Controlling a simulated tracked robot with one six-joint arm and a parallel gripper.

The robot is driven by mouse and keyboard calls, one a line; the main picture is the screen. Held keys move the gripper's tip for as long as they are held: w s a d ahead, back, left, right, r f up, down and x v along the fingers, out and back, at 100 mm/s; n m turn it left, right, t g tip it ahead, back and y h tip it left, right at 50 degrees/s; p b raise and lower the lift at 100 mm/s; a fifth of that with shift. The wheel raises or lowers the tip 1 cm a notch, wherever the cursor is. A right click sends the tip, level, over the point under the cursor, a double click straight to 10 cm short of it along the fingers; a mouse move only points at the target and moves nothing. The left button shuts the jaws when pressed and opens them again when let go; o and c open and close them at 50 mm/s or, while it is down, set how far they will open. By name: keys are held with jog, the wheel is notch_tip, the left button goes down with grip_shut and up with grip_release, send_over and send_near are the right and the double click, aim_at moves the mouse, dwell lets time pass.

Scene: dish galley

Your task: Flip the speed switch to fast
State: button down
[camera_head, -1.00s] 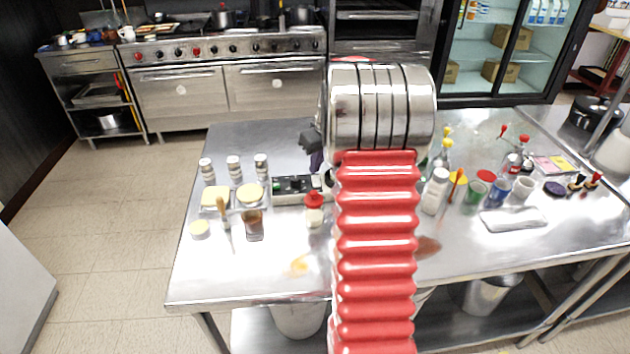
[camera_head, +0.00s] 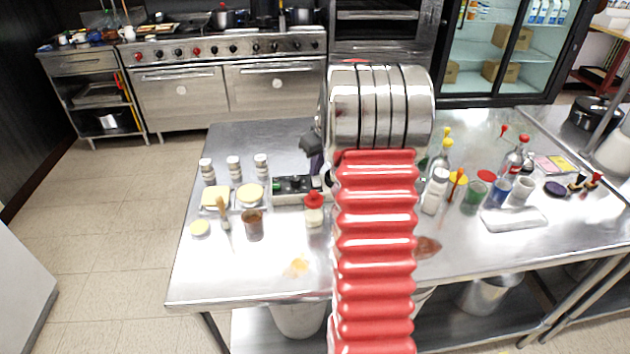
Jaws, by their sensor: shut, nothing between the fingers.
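A low pale box with a dark top and small green and light details (camera_head: 293,186) sits on the steel table, just left of my red arm. It looks like a control panel. Its right end is partly covered by my arm. The speed switch cannot be made out at this size, nor its position. A dark purplish upright shape (camera_head: 313,150) stands just behind the panel's right end, partly hidden by my arm's chrome part. My gripper is not visible; my own arm hides that area.
A red-capped jar (camera_head: 314,210) stands close in front of the panel. Shakers (camera_head: 234,169), a brown cup (camera_head: 253,225) and a brush (camera_head: 223,212) are to the left. Several bottles and cups, including a green cup (camera_head: 473,196), crowd the right. The table's (camera_head: 215,280) front left is mostly clear.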

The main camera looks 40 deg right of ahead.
dwell(0.3)
notch_tip(320, 180, up, 7)
dwell(1.0)
jog(key=shift+f, duration=0.1)
dwell(0.4)
